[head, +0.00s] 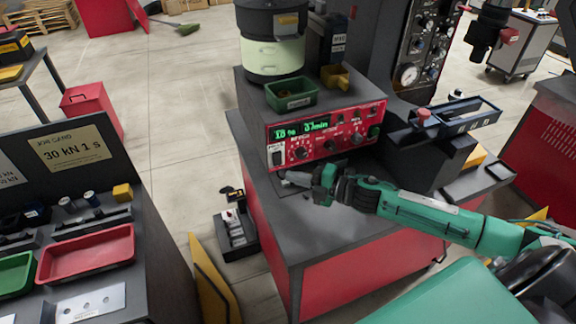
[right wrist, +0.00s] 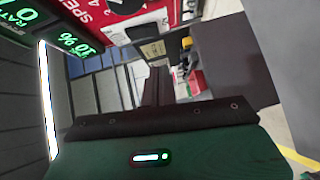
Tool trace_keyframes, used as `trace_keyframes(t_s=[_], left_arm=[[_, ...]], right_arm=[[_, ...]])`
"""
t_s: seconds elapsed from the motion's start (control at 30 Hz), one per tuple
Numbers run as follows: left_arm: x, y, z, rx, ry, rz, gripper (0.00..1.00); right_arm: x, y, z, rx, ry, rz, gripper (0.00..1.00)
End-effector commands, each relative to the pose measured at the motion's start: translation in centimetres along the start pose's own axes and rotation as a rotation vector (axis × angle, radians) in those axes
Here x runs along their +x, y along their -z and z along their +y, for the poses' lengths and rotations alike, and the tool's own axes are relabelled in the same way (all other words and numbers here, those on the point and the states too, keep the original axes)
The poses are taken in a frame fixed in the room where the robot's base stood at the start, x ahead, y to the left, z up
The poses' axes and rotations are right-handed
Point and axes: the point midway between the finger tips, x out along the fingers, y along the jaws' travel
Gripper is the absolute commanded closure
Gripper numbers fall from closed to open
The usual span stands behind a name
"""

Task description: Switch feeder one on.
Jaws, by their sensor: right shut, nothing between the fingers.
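The feeder's red control panel (head: 325,137) has a lit green display (head: 301,130), several dark knobs and a pale rocker switch (head: 278,155) at its lower left. I cannot tell the switch's position or read a feeder number. The round bowl feeder (head: 272,45) stands above and behind the panel. My right gripper (head: 288,181) is shut and empty, pointing left, just below and in front of the switch, seemingly apart from it. In the right wrist view the dark fingers (right wrist: 157,88) are together, with the panel's display (right wrist: 76,43) at the upper left. My left gripper is not in view.
A green bin (head: 291,94) and a yellow scoop-like part (head: 335,77) sit above the panel. A dark rail fixture (head: 450,127) stands to its right. The grey bench top (head: 300,222) in front is mostly clear. A side bench with a red tray (head: 88,253) is at left.

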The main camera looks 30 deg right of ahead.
Motion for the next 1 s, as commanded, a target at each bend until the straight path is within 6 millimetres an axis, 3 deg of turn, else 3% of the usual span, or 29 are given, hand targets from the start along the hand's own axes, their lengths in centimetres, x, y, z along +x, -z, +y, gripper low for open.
trace_keyframes(t_s=[0.4, 1.0], left_arm=[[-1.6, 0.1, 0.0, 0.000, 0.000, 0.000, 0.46], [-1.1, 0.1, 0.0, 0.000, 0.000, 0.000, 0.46]], right_arm=[[3.4, -2.4, 0.2, -0.001, -0.001, 0.001, 1.00], [3.8, -2.9, -0.3, -0.007, -0.008, 0.001, 1.00]])
